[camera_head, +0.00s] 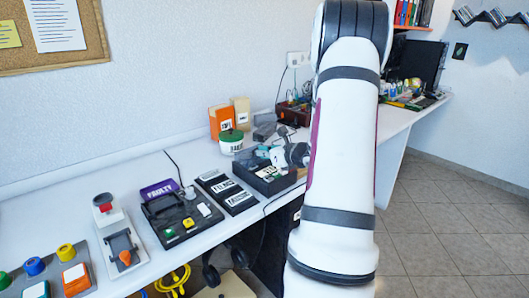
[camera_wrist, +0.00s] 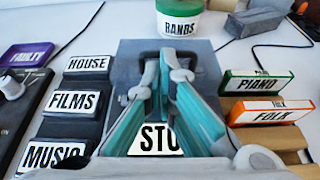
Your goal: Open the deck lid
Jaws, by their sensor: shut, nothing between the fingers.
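The black deck (camera_head: 172,222) lies on the bench in the head view, with a raised dark frame-like part at its back and coloured buttons at its front. I take this part for the lid, but I cannot tell how far it is open. In the wrist view only the deck's edge with a pale knob (camera_wrist: 12,88) shows at the left. My gripper (camera_wrist: 165,58), with teal fingers, has its fingertips together and is empty. It is over a dark grey box (camera_wrist: 125,62) with a partly hidden white label, right of the deck. In the head view my gripper (camera_head: 276,157) is small and partly covered.
Black cases marked HOUSE (camera_wrist: 88,65), FILMS (camera_wrist: 75,103) and MUSIC lie between the deck and the grey box. A purple FAULTY sign (camera_wrist: 27,55) stands behind the deck. A jar (camera_wrist: 180,18) is behind; PIANO (camera_wrist: 258,84) and FOLK cases are right. A red-topped device (camera_head: 104,208) stands left.

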